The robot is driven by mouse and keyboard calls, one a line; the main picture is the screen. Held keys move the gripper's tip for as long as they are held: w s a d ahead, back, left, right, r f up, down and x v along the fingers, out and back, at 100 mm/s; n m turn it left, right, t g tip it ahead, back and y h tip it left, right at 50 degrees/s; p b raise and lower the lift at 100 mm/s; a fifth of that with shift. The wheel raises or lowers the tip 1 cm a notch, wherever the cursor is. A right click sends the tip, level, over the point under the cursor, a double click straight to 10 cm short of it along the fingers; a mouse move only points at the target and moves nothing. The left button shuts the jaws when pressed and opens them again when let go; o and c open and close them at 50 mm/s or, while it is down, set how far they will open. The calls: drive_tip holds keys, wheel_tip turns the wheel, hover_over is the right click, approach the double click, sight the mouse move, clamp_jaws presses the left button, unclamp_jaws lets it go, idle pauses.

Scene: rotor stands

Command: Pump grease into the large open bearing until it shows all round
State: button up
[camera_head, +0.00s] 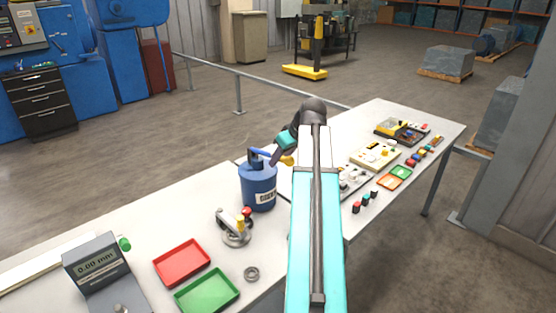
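A blue can (258,192) with a white label stands on the bench, left of my arm. A dark top and a blue lever (261,154) sit on it; it looks like a grease pump. My gripper (275,157) is angled down at the can's top, close to the lever; contact and finger opening are too small to tell. A small metal ring (251,274), perhaps a bearing, lies on the bench in front. A metal fixture (235,237) with a round base and red and yellow knobs stands between them. I cannot tell which is the large open bearing, and no grease is visible.
A red tray (182,262) and a green tray (207,291) lie empty at front left, near a grey gauge (101,266) reading 0.00 mm. Boxes, small trays and coloured parts (375,155) crowd the bench's right part. My arm hides the middle.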

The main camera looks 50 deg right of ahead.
drive_tip(key=c, duration=0.8)
drive_tip(key=shift+f+b, duration=1.4)
drive_tip(key=shift+f, duration=1.25)
drive_tip(key=shift+r, duration=0.25)
drive_tip(key=shift+w+r+p, duration=0.1)
drive_tip(key=shift+r+p, duration=1.45)
drive_tip(key=shift+r, duration=0.75)
